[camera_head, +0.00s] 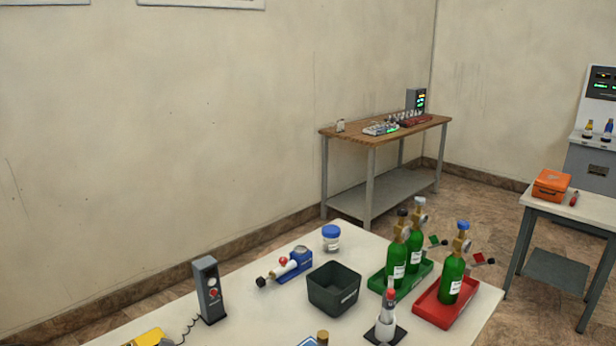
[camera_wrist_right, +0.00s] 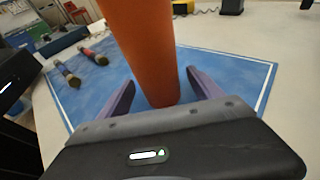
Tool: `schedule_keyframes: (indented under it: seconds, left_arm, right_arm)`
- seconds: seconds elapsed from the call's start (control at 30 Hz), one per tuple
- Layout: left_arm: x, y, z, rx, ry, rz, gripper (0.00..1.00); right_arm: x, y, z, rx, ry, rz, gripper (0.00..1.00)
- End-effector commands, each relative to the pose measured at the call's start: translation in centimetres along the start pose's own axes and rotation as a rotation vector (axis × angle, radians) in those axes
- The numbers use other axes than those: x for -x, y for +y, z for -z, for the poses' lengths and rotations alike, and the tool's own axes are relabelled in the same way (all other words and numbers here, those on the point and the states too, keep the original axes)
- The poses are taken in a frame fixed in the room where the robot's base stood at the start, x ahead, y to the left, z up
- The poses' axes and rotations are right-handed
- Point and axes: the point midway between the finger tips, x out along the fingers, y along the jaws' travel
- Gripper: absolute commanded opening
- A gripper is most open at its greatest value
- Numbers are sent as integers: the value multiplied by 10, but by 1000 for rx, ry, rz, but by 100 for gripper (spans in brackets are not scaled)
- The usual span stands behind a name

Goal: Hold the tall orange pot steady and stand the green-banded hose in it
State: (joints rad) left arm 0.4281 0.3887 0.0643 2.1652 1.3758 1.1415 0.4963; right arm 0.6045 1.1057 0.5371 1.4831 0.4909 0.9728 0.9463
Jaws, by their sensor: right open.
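The tall orange pot (camera_wrist_right: 143,45) stands on the blue mat (camera_wrist_right: 235,70) in the right wrist view, its top cut off by the frame. My right gripper (camera_wrist_right: 160,92) is open, with one purple finger on each side of the pot's lower part. Gaps show between the fingers and the pot. Two short hoses lie on the mat left of the pot, one nearer (camera_wrist_right: 68,75) and one farther (camera_wrist_right: 95,57).
In the head view the white table (camera_head: 245,318) carries a dark bin (camera_head: 334,289), a grey handset box (camera_head: 209,290), a blue-lidded jar (camera_head: 331,238), and green cylinders in a green tray (camera_head: 376,283) and a red tray (camera_head: 431,311). The mat right of the pot is clear.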

Motion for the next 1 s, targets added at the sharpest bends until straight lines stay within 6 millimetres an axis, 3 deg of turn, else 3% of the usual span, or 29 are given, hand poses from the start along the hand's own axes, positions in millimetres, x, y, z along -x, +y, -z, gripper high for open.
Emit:
schedule_keyframes:
  seconds: [0.27,0.7,1.0]
  left_arm:
    - [0,0,0,0,0,0,42]
    - [0,0,0,0,0,0,42]
    - [0,0,0,0,0,0,42]
  right_arm:
    - [20,-1,0,1,2,2,75]
    - [104,-1,0,1,1,2,75]
    - [121,0,0,-1,0,0,75]
